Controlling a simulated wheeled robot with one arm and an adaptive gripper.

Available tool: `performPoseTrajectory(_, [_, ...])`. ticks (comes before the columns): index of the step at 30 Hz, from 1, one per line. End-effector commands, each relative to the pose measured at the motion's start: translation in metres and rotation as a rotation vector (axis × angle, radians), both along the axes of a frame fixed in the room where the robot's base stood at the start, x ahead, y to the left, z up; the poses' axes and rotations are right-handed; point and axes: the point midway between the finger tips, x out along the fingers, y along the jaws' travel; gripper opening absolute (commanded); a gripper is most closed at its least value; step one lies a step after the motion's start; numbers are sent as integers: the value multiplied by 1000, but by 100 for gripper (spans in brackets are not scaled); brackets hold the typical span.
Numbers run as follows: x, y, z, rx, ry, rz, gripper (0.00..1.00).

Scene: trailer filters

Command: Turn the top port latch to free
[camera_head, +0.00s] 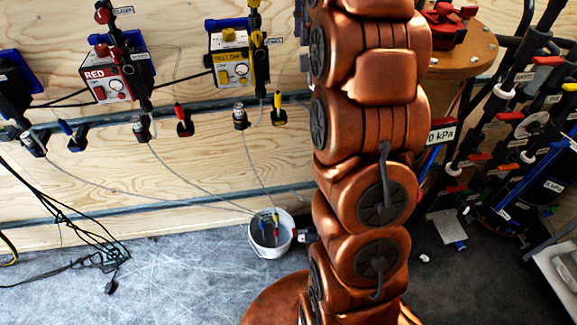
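My copper-coloured arm fills the middle of the view and runs out of the top edge. My gripper is not in view. No part is readable as the top port latch, so I cannot tell which it is. A rack of dark pipes (497,104) with red and other coloured handles stands at the right. A red handle-like part (447,25) sits on a round wooden top at the upper right. My arm hides what lies behind it, including part of a sign reading "0 kPa" (441,134).
A box marked RED (96,75) and one marked YELLOW (230,58) are mounted on the plywood wall. A white bucket (285,238) stands on the floor beside my arm. Black cables (97,240) lie at the left.

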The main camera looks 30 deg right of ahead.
Motion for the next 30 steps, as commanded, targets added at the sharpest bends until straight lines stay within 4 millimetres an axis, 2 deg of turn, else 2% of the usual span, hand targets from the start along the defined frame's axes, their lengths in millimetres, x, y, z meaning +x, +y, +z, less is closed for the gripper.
performPoseTrajectory(1, [0, 0, 10, 0, 0, 0, 34])
performPoseTrajectory(5, [0, 0, 22, 0, 0, -1, 34])
performPoseTrajectory(9, [-8, 14, 13, 4, 10, 83, 34])
performPoseTrajectory(30, [-50, 79, -6, 22, 36, 511, 34])
